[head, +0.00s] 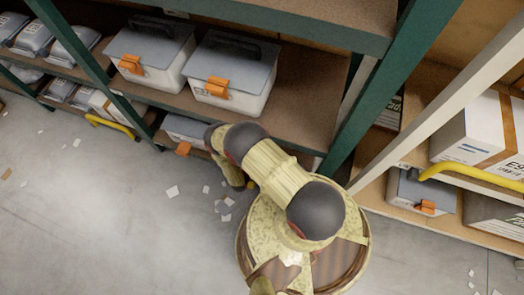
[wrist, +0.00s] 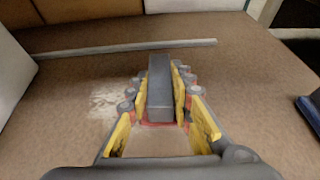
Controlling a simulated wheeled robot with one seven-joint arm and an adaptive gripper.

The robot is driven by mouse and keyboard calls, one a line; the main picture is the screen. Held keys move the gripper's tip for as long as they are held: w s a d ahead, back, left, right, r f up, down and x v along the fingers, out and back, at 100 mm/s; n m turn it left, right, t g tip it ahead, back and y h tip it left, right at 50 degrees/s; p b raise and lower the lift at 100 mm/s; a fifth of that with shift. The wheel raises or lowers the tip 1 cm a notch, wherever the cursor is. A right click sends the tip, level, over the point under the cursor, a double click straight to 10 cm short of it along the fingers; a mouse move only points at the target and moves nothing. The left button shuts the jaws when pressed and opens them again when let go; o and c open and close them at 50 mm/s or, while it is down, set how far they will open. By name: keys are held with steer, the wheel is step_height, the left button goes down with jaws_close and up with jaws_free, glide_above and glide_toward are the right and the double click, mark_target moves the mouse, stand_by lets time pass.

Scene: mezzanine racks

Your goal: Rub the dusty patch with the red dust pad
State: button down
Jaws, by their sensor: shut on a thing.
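In the wrist view my gripper (wrist: 160,98) has yellow-lined fingers shut on the red dust pad (wrist: 159,72), which shows as a grey block handle with a red edge at its bottom. The dusty patch (wrist: 106,101) is a pale, whitish smear on the brown shelf board (wrist: 70,135). It lies just left of the pad, and my left finger covers its right side. The pad is upright and low over the board; I cannot tell whether it touches. In the head view my arm reaches toward the rack, and the gripper, pad and patch are hidden.
A grey strip (wrist: 130,47) lies across the board behind the pad, with boxes beyond it. A dark blue object (wrist: 309,112) is at the right. In the head view, lidded bins (head: 228,80) stand on the shelf beside a green post (head: 375,90). Paper scraps litter the floor (head: 90,215).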

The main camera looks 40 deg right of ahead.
steer(key=shift+w+a+f, duration=0.1)
steer(key=shift+w+a, duration=0.95)
steer(key=shift+w, duration=0.55)
steer(key=shift+w+a+f, duration=0.1)
steer(key=shift+w+a, duration=1)
steer(key=shift+w, duration=0.45)
steer(key=shift+w+a, duration=1.05)
steer(key=shift+w, duration=0.55)
steer(key=shift+w+d+r, duration=0.15)
steer(key=shift+w+d, duration=0.25)
steer(key=shift+d, duration=0.25)
steer(key=shift+s+d+r+p, duration=0.1)
steer(key=shift+s+d+p, duration=0.05)
steer(key=shift+s+d, duration=0.45)
steer(key=shift+s+d+r+p, duration=0.15)
steer(key=shift+s+d, duration=0.25)
steer(key=shift+s, duration=0.3)
steer(key=shift+s+d+f, duration=0.1)
steer(key=shift+s+d, duration=0.55)
steer(key=shift+s, duration=0.35)
steer(key=shift+s+d+f, duration=0.1)
steer(key=shift+s+d, duration=0.55)
steer(key=shift+s, duration=0.35)
steer(key=shift+s+d+f, duration=0.1)
steer(key=shift+s+d, duration=0.55)
steer(key=shift+s, duration=0.35)
